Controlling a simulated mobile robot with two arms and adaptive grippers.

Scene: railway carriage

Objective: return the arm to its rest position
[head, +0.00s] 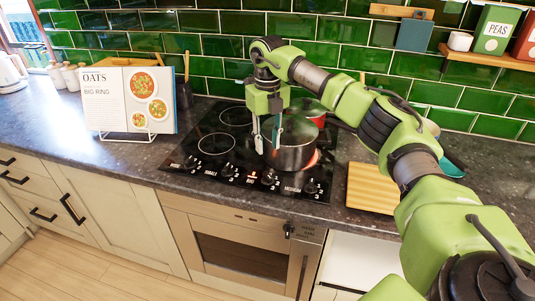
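My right arm comes in from the right and reaches over the black hob (200,174). My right gripper (267,144) points down at the left side of a grey pot (292,157), with its two fingers apart. I see nothing between the fingers. The fingertips overlap the pot's left edge in the picture; I cannot tell whether they touch it. The grey pot stands on the front right ring, which glows red. My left gripper is not in view.
A red pot (312,112) stands behind the grey one. A wooden board (371,188) lies right of the hob. An open cookbook (128,98) on a stand is at the left. A shelf (488,58) with tins hangs at upper right. Worktop left of the cookbook is partly clear.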

